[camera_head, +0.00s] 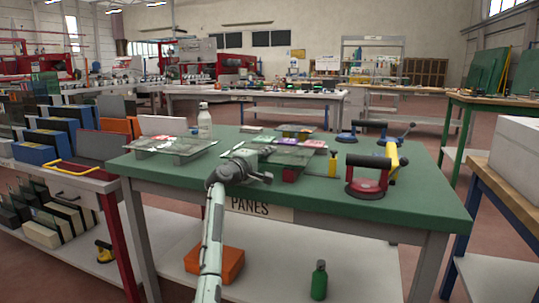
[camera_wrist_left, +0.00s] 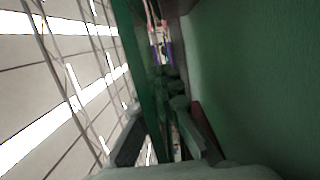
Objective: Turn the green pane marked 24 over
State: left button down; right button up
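My left gripper (camera_head: 264,176) is at the pane's near left edge. In the left wrist view the pane shows edge-on as a narrow green strip (camera_wrist_left: 147,70). The fingers of my left gripper (camera_wrist_left: 163,135) stand apart, one on each side of the strip's line; I cannot tell whether they touch it. My right gripper is not in view.
The table's front right is clear.

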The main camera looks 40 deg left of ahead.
pick_arm(q)
jog(key=shift+f, duration=0.25)
jog(key=c, duration=1.8)
grip_release()
jog(key=shift+o, duration=0.8)
jog(key=shift+f, duration=0.2)
jog(key=s, duration=0.8)
jog(key=s+d, duration=0.1)
jog(key=s, duration=0.3)
jog(key=shift+r, duration=0.1)
